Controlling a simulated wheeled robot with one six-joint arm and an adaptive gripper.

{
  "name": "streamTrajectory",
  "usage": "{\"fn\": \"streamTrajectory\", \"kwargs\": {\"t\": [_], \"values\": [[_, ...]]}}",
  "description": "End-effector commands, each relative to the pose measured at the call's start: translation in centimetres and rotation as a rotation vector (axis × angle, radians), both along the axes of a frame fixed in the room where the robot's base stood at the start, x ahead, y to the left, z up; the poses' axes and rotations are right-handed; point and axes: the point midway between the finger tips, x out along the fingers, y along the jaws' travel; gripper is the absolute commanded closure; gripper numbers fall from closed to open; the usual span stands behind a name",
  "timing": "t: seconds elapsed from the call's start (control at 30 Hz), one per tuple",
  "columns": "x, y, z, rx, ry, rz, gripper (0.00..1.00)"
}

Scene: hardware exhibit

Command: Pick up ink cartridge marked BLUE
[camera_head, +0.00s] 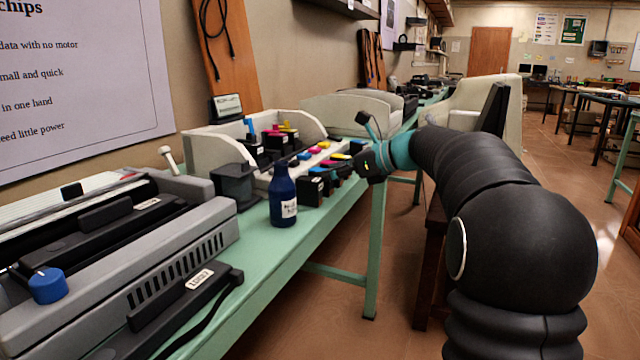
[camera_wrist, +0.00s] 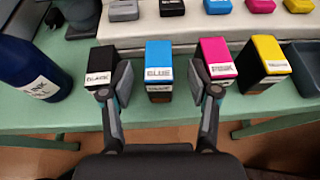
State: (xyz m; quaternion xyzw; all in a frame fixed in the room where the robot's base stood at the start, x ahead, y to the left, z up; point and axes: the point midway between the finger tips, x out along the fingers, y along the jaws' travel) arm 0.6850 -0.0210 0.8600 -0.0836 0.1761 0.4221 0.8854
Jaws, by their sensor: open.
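The ink cartridge marked BLUE (camera_wrist: 158,53) stands upright at the table's front edge in the wrist view, with a blue top and a white label. My gripper (camera_wrist: 160,74) is open, with one finger to each side of the blue cartridge and a gap on both sides. The left finger is close to the cartridge marked BLACK (camera_wrist: 101,62), and the right finger is close to the pink cartridge (camera_wrist: 217,52). In the head view my gripper (camera_head: 352,166) is at the row of cartridges, and the blue one (camera_head: 318,171) is partly hidden.
A yellow cartridge (camera_wrist: 264,55) stands right of the pink one. A dark blue ink bottle (camera_wrist: 27,72) stands at the left, also visible in the head view (camera_head: 283,200). A pale stepped stand (camera_wrist: 190,28) with more cartridges is behind. Open floor lies in front of the green table (camera_head: 260,262).

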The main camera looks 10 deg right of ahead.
Motion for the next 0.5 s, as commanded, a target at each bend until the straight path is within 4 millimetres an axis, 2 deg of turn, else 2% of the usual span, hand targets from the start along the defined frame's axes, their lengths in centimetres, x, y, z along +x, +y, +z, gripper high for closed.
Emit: {"fn": "streamTrajectory", "kwargs": {"t": [0.2, 0.43, 0.47, 0.5], "values": [[1.7, 2.1, -1.2, 0.0, 0.0, 0.002, 0.4], [1.8, 2.2, -1.2, -0.001, -0.001, 0.0, 0.4], [1.8, 2.2, -1.2, -0.001, -0.001, 0.0, 0.42], [1.8, 2.2, -1.2, -0.001, -0.001, 0.0, 0.52]]}}
